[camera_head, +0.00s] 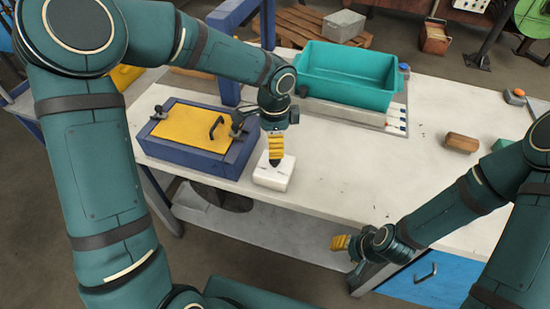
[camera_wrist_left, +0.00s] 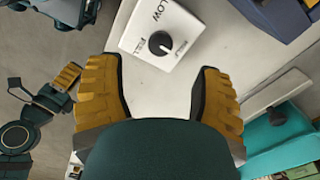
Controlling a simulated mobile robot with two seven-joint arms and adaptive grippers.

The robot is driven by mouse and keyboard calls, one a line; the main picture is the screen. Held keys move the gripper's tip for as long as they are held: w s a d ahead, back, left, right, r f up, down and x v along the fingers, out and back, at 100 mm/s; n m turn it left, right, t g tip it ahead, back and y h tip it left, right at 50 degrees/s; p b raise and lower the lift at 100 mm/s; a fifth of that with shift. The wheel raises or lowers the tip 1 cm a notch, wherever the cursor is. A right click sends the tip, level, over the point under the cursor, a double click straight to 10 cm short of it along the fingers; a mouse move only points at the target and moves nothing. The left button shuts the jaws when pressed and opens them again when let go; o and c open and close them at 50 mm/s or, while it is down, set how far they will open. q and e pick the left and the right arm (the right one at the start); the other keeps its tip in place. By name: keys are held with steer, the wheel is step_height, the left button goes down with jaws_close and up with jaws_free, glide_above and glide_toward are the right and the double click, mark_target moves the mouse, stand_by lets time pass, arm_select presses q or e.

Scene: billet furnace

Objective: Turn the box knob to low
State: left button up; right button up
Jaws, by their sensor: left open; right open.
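A small white box (camera_head: 273,172) stands on the white table near its front edge. In the left wrist view the white box (camera_wrist_left: 137,40) shows a round black knob (camera_wrist_left: 160,43) and the word LOW beyond it. A light mark shows on the knob, but I cannot tell its exact setting. My left gripper (camera_head: 276,150) hangs over the box and hides the knob in the head view. Its two yellow fingers (camera_wrist_left: 157,78) are open, apart from the knob, with nothing between them. My right gripper (camera_head: 341,243) is open and empty, in front of the table edge.
A blue box with a yellow lid (camera_head: 190,127) stands left of the white box. A teal bin (camera_head: 348,78) stands behind, towards the right. A brown block (camera_head: 461,143) lies at the right. The table's middle is clear.

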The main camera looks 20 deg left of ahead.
mark_target(275, 162)
arm_select(q)
step_height(275, 162, down, 7)
steer(key=shift+f+b, duration=0.15)
steer(key=shift+b, duration=0.4)
jaws_close()
